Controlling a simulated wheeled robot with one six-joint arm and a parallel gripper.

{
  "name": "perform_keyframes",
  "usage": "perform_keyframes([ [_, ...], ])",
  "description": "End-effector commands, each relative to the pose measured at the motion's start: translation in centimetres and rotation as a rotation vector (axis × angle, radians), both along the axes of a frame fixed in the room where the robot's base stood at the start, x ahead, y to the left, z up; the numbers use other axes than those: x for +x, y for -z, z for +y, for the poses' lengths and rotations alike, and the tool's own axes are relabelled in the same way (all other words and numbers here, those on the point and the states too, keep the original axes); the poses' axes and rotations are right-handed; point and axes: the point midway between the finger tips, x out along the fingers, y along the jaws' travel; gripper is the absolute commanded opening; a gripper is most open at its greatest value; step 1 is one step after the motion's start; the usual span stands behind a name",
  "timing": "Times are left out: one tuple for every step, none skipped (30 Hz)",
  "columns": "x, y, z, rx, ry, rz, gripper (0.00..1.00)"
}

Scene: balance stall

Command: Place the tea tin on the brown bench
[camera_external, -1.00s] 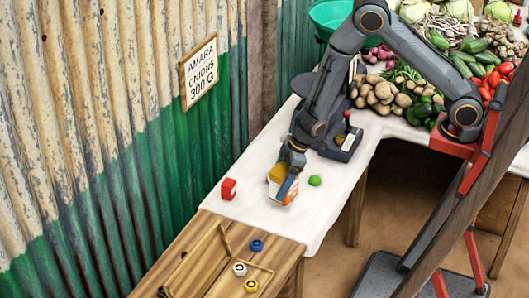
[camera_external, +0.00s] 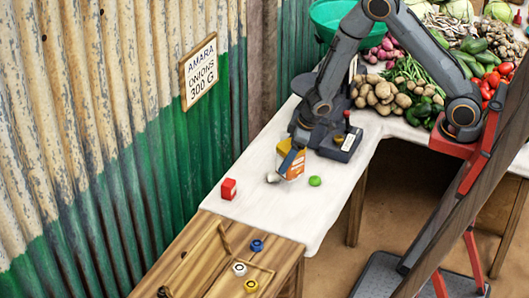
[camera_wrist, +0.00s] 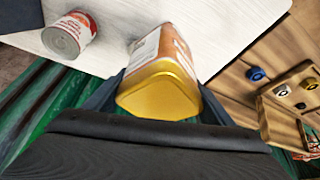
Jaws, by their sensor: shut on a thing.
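The tea tin (camera_external: 291,163) has a gold lid and an orange and white label. My gripper (camera_external: 288,158) is shut on it, over the white counter. In the wrist view the tin (camera_wrist: 160,90) sits between the fingers, its gold lid facing the camera. The external view shows it tilted; the arm partly hides it. The brown bench (camera_external: 190,232) is wooden and adjoins the white counter at the lower left. It also shows in the wrist view (camera_wrist: 228,85), to the right of the tin.
The bench holds blue, white and yellow round pieces (camera_external: 257,246). A corrugated wall (camera_external: 150,150) borders the left.

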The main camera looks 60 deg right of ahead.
Motion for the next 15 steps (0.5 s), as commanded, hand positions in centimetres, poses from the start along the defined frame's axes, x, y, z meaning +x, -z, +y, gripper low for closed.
perform_keyframes([
  [0.3, 0.4, -1.6, 0.001, 0.044, -0.002, 0.47],
  [0.3, 0.5, -2.3, 0.001, 0.066, -0.001, 0.47],
  [0.4, 0.6, -3.2, -0.001, 0.092, -0.001, 0.47],
  [0.5, 0.7, -3.8, -0.001, 0.111, -0.001, 0.47],
  [0.5, 0.7, -4.4, -0.002, 0.128, 0.000, 0.47],
  [0.6, 0.8, -5.1, -0.001, 0.149, 0.000, 0.47],
  [0.7, 0.9, -5.5, -0.002, 0.163, 0.000, 0.47],
  [0.8, 1.0, -5.9, -0.002, 0.178, 0.002, 0.47],
  [0.9, 1.1, -6.4, -0.002, 0.195, 0.001, 0.47],
  [1.1, 1.2, -6.7, -0.001, 0.207, 0.003, 0.47],
  [1.3, 1.3, -6.9, -0.001, 0.219, 0.004, 0.47],
  [1.6, 1.4, -7.1, 0.000, 0.231, 0.005, 0.47],
  [2.0, 1.5, -7.2, 0.001, 0.239, 0.006, 0.47],
  [2.4, 1.6, -7.1, 0.002, 0.245, 0.007, 0.47],
  [3.1, 1.8, -6.8, 0.004, 0.251, 0.008, 0.47],
])
